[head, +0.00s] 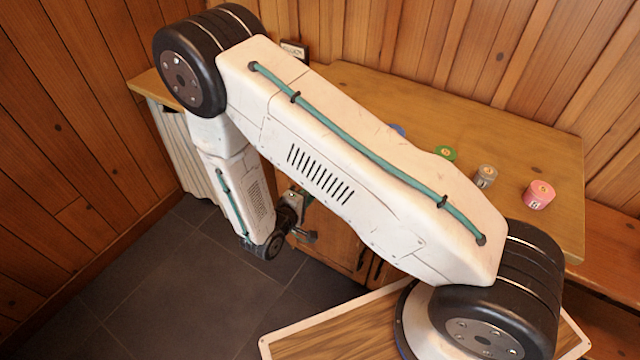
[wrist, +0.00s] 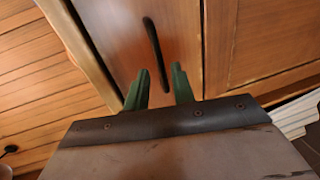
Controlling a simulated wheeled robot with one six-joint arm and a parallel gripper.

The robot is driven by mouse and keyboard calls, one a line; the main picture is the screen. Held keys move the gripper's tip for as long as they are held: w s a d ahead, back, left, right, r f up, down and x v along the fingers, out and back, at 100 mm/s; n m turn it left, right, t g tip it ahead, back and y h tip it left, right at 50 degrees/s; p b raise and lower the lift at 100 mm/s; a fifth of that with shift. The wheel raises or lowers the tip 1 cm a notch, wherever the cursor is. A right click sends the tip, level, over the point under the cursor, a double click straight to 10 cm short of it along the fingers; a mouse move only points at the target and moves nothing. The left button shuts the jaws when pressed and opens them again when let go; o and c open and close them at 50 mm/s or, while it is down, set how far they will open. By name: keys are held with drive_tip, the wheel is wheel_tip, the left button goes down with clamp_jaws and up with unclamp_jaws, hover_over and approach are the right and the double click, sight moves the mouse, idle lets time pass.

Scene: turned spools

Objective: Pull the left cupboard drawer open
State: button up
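The cupboard (head: 335,238) stands under a wooden top, its front largely hidden by my arm in the head view. In the wrist view a narrow wooden drawer front (wrist: 184,30) bears a dark bar handle (wrist: 153,42). The drawer looks flush with the front; the picture is turned, so I cannot be sure it is the left one. My gripper (wrist: 161,68) has its two green fingers apart and empty, pointing at the drawer. The handle lies ahead of the gap, nearer the left finger; contact cannot be told. In the head view my gripper (head: 307,236) is small and partly hidden.
Green (head: 445,153), grey (head: 486,176) and pink (head: 539,195) spools stand on the worktop (head: 545,145), with a blue one (head: 397,130) half hidden. A framed door panel (wrist: 265,40) adjoins the drawer. A white ribbed thing (head: 185,150) stands left; dark floor tiles (head: 200,290) are clear.

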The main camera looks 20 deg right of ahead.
drive_tip(key=shift+x, duration=2.7)
clamp_jaws()
drive_tip(key=shift+s, duration=0.1)
